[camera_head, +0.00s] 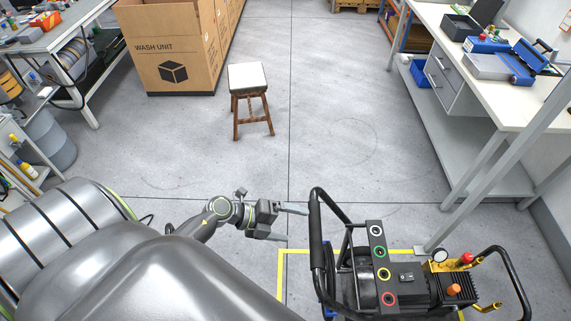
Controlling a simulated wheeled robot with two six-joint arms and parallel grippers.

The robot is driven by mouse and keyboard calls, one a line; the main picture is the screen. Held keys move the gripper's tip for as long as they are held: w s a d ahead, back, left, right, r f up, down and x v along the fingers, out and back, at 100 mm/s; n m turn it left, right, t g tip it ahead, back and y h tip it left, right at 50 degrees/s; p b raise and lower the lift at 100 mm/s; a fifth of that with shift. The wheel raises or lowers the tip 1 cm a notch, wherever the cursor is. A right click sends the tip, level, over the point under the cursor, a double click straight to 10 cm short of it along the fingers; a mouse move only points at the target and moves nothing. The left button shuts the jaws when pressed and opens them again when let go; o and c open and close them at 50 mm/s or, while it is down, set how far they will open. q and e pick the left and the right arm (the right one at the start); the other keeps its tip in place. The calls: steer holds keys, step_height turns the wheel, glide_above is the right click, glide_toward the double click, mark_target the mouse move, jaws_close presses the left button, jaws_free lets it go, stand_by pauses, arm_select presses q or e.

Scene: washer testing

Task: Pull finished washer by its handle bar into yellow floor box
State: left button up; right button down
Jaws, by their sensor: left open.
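The washer (400,279) is a black machine with a panel of colored rings, a gauge and a yellow pump section, at the bottom right. Its black handle bar (316,240) rises at its left end, and another black tube frame stands at its right end. My left gripper (282,223) is open and empty, just left of the handle bar, fingers pointing toward it with a small gap apparent. Yellow lines of the floor box (281,280) show left of and behind the washer, which overlaps the box in the picture. The box's near side is out of view. My right gripper is not in view.
A wooden stool (248,80) stands mid-floor near the cardboard WASH UNIT box (170,45). A white workbench (490,85) with tools runs along the right, its grey post close behind the washer. Another bench (55,40) is at the far left.

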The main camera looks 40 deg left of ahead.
mark_target(310, 232)
arm_select(q)
steer(key=w+d+f+m+b, duration=0.1)
steer(key=d, duration=0.1)
steer(key=w+d+f+m+g+b, duration=0.1)
steer(key=d+b, duration=0.1)
steer(key=w+d+f+b, duration=0.1)
steer(key=d+b, duration=0.1)
steer(key=shift+m+g+y, duration=0.3)
steer(key=shift+m+g, duration=0.1)
steer(key=shift+w+d+f+b, duration=0.25)
steer(key=shift+d+f+b, duration=0.05)
steer(key=shift+d+b, duration=0.1)
jaws_close()
stand_by(0.6)
stand_by(0.9)
